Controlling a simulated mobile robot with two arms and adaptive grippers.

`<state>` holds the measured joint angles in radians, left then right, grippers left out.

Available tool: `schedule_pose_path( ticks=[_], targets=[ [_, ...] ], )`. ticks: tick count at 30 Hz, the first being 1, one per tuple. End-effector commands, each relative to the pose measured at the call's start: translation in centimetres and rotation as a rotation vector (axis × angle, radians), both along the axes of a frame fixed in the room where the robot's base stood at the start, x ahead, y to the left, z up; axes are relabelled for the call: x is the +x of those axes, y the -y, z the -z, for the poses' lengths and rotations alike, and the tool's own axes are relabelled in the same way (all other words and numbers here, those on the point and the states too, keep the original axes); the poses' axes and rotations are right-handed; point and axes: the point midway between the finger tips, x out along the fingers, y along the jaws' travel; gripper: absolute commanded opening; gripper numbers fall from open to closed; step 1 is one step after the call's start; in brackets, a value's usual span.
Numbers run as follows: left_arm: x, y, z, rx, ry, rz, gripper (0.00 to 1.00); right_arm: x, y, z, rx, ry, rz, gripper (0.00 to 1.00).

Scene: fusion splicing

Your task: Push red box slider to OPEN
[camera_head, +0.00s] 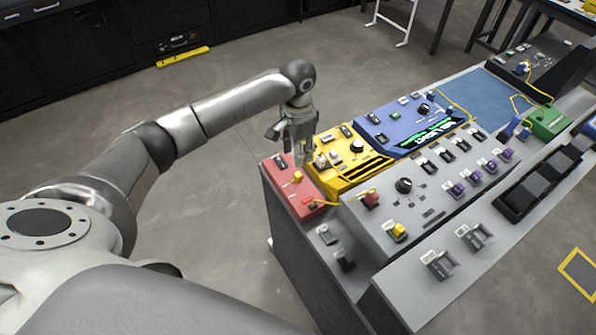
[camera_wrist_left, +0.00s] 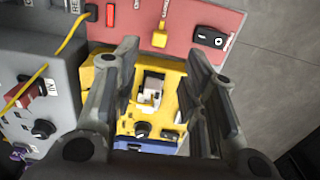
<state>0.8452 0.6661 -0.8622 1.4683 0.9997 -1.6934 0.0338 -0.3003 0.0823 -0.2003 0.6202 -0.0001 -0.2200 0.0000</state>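The red box (camera_head: 284,176) sits at the near left corner of the console; it also shows at the top of the left wrist view (camera_wrist_left: 185,18). My left gripper (camera_head: 301,158) points down above the red and yellow boxes. In the left wrist view its two fingers (camera_wrist_left: 164,55) are spread, with nothing between them. My right gripper is not in view.
A yellow box (camera_head: 349,172) with a white-and-metal fitting stands beside the red one, and a blue box (camera_head: 388,124) with a green display lies beyond. A yellow cable (camera_head: 345,197) runs to the grey panel (camera_head: 425,195). Open floor (camera_head: 235,100) lies left of the console.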

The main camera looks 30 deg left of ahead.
Motion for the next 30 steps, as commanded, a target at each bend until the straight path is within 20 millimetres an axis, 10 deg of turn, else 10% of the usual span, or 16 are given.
schedule_pose_path(
  ticks=[15,30],
  targets=[
    [-0.1,0.1,8.7,0.001,-0.001,0.001,0.39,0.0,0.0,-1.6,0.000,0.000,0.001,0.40],
    [-0.1,0.1,9.7,0.000,0.001,0.002,0.29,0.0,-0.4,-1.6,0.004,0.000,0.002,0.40]
  ],
)
